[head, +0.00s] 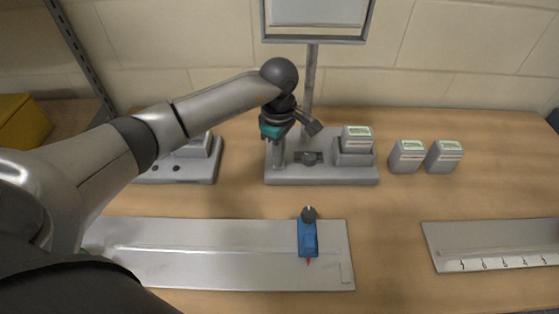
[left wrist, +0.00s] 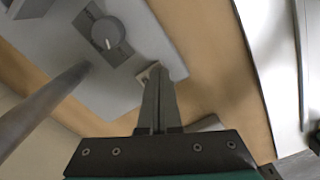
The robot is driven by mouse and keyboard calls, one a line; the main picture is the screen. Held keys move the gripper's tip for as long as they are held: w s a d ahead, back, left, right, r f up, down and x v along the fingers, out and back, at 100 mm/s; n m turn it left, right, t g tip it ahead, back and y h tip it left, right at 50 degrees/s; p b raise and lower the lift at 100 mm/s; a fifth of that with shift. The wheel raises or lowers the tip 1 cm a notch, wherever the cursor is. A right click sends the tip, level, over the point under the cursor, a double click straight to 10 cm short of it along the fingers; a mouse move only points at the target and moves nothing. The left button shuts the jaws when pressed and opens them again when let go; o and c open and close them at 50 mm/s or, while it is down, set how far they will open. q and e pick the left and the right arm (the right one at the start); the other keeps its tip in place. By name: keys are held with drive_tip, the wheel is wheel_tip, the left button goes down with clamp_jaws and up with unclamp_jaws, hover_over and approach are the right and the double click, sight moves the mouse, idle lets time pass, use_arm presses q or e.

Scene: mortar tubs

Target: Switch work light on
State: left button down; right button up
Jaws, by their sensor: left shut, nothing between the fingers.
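The work light stands at the back of the bench, with a grey base (head: 330,176), an upright pole (head: 310,75) and a framed pale panel (head: 318,12) cut off by the top edge. I cannot tell if the panel is lit. A round dark knob (head: 310,158) sits on the base; it also shows in the left wrist view (left wrist: 106,33) with a pale mark. My left gripper (head: 273,142) is over the left part of the base. In the left wrist view its shut, empty fingers (left wrist: 156,72) reach a small pale piece at the base's edge; contact is unclear. My right gripper is not in view.
Grey blocks with green-white labels stand on the base's right end (head: 357,140) and beside it (head: 407,156). A blue tool (head: 307,236) lies on a metal plate (head: 200,265) in front. A numbered plate (head: 500,243) lies right. Bare wood separates them.

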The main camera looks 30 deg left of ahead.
use_arm(q)
drive_tip(key=shift+f, duration=0.3)
drive_tip(key=shift+r, duration=0.1)
drive_tip(key=shift+r+p, duration=2.2)
drive_tip(key=shift+r, duration=1.3)
drive_tip(key=shift+f, duration=0.1)
